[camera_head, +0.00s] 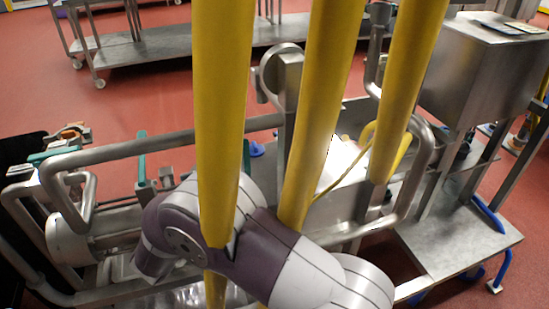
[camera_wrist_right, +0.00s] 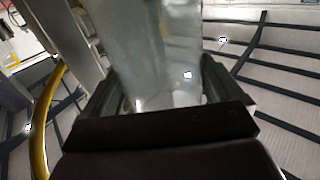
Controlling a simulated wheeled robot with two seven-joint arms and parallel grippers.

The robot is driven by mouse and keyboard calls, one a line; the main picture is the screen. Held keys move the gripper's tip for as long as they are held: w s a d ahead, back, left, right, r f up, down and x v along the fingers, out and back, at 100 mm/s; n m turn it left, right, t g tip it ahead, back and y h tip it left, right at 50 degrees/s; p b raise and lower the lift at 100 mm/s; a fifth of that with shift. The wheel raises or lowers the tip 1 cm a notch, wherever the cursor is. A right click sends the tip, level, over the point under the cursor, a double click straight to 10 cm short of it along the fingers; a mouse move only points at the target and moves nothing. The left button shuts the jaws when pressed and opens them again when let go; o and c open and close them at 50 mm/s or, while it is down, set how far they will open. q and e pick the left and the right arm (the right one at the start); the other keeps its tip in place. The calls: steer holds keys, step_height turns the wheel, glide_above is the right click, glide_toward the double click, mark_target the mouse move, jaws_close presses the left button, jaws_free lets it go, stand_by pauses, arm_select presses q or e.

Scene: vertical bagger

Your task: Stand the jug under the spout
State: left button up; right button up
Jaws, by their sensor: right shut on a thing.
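In the right wrist view my right gripper (camera_wrist_right: 158,92) is shut on a pale, see-through, smooth-walled vessel, which I take for the jug (camera_wrist_right: 150,45). The jug rises between the two dark fingers and runs out of the top of the picture, so its rim and base are hidden. In the head view my right arm crosses the lower middle, behind yellow bars; its gripper and the jug cannot be made out there. I cannot pick out the spout in either view. My left gripper is not in view.
Thick yellow bars (camera_head: 322,95) stand close in front of the head camera. Bent steel rails (camera_head: 130,150) and the machine frame surround my arm. A steel box (camera_head: 480,65) stands at the right above a low steel shelf (camera_head: 460,240).

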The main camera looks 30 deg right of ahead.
steer(key=f+b+x, duration=0.1)
steer(key=b+x, duration=0.1)
steer(key=x, duration=1.6)
steer(key=shift+w+d+f+b, duration=0.2)
steer(key=shift+w+b, duration=0.1)
steer(key=shift+b, duration=0.1)
steer(key=shift+f, duration=0.1)
steer(key=o, duration=0.8)
steer(key=p+v, duration=0.1)
steer(key=v, duration=1.1)
steer(key=shift+s+p, duration=0.15)
steer(key=shift+p, duration=0.15)
